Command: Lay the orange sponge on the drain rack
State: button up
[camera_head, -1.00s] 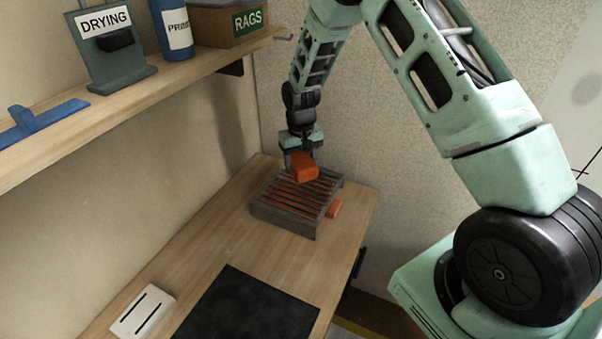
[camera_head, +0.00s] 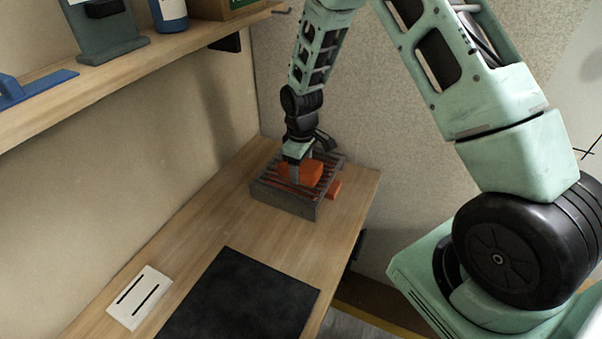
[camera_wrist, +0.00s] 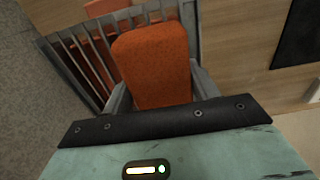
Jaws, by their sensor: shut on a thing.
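The orange sponge (camera_head: 313,173) is between the fingers of my gripper (camera_head: 297,167), which is shut on it. In the wrist view the sponge (camera_wrist: 155,62) sticks out from between the two grey fingertips (camera_wrist: 160,92). The drain rack (camera_head: 284,197) is a grey slatted frame at the far end of the bench. The sponge is over its slats, low and very near them. I cannot tell whether it touches them. In the wrist view the rack's slats (camera_wrist: 75,68) show to the left of the sponge and behind it.
An orange block (camera_head: 333,190) lies beside the rack's right side. The wooden bench (camera_head: 205,222) holds a black mat (camera_head: 240,300) and a white slotted plate (camera_head: 139,297) nearer me. A shelf (camera_head: 110,93) with several items runs along the left wall.

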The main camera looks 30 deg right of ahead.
aim_at(301, 176)
jog(key=shift+f, duration=1.6)
jog(key=shift+f, duration=0.1)
jog(key=o, duration=1)
